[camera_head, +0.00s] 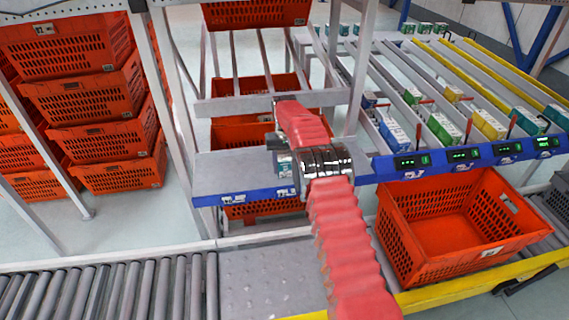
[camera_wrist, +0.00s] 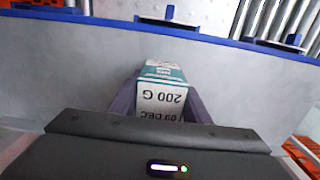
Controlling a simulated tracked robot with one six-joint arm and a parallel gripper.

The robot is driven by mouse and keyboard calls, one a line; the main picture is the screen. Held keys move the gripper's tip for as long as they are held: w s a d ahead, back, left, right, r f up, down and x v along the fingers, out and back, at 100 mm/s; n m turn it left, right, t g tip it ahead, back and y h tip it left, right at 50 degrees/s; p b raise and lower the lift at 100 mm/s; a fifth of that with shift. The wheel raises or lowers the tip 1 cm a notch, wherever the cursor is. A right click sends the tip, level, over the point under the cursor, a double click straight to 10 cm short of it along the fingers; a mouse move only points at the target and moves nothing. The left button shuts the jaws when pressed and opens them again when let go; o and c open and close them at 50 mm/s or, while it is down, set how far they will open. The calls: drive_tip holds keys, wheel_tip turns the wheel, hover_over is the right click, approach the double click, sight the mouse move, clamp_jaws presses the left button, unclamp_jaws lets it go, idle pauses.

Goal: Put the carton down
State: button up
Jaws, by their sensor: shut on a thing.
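The carton (camera_wrist: 163,88) is white and teal, with "200 G" printed upside down on its near face, in the wrist view. My gripper (camera_wrist: 162,100) is shut on it, with one dark finger on each side. Grey flat surface surrounds the carton in that view; I cannot tell whether the carton touches it. In the head view my red-sleeved arm reaches over the grey shelf (camera_head: 222,170) with a blue front edge. There the gripper end is mostly hidden by the arm.
Sloped lanes to the right hold several small cartons, such as a green one (camera_head: 443,128) and a yellow one (camera_head: 488,125). An empty orange tote (camera_head: 440,262) stands below the lanes. Stacked orange totes (camera_head: 90,95) stand left. The shelf left of my arm is bare.

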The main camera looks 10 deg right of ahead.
drive_tip(key=c, duration=0.6)
drive_tip(key=shift+r, duration=0.15)
wheel_tip(320, 180, up, 10)
drive_tip(key=shift+f, duration=0.1)
idle(0.6)
